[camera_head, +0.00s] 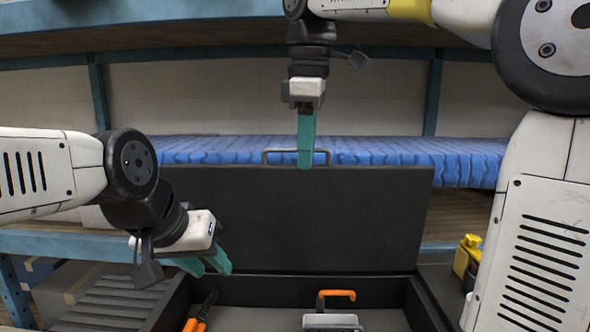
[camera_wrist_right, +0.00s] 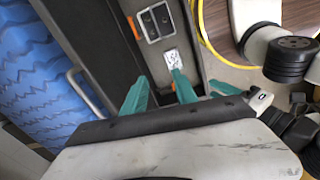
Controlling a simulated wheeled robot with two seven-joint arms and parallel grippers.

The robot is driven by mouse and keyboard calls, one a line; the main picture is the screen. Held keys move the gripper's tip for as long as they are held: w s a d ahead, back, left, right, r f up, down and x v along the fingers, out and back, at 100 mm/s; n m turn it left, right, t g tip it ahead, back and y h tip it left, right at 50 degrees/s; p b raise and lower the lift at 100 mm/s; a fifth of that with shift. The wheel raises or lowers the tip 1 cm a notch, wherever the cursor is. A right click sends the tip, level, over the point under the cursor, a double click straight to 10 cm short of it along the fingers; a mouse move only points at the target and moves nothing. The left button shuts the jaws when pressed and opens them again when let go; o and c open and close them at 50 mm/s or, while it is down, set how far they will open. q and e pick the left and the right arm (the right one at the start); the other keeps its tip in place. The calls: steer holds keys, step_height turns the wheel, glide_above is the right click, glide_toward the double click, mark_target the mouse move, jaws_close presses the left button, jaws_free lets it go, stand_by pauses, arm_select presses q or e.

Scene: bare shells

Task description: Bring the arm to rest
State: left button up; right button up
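My left gripper (camera_head: 208,265) is at the lower left in the head view, over the left side of an open black case (camera_head: 178,304). Its two teal fingers point down to the right with a gap between them, and nothing shows in it. The right wrist view shows teal fingers apart with nothing held. Which fingers there belong to which gripper is partly unclear.
The case holds an orange-handled tool (camera_head: 337,295) and another with orange grips (camera_head: 197,322). A yellow object (camera_head: 467,256) stands to the right. A blue ridged mat (camera_head: 400,155) lies on the shelf behind the lid. A yellow hose (camera_wrist_right: 208,42) shows in the wrist view.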

steer(key=s+d+f+m+t+y, duration=0.1)
steer(key=s+d+f+m+t, duration=0.1)
steer(key=s+d+f+m, duration=0.3)
steer(key=s+d+f+m+t+y, duration=0.1)
steer(key=s+d+f+m+t, duration=0.2)
steer(key=f+m, duration=0.7)
steer(key=s+d+f, duration=0.2)
steer(key=d, duration=0.1)
steer(key=shift+s+d+f, duration=0.15)
steer(key=shift+s+d, duration=0.1)
steer(key=shift+d, duration=0.15)
steer(key=shift+o, duration=0.3)
stand_by(0.3)
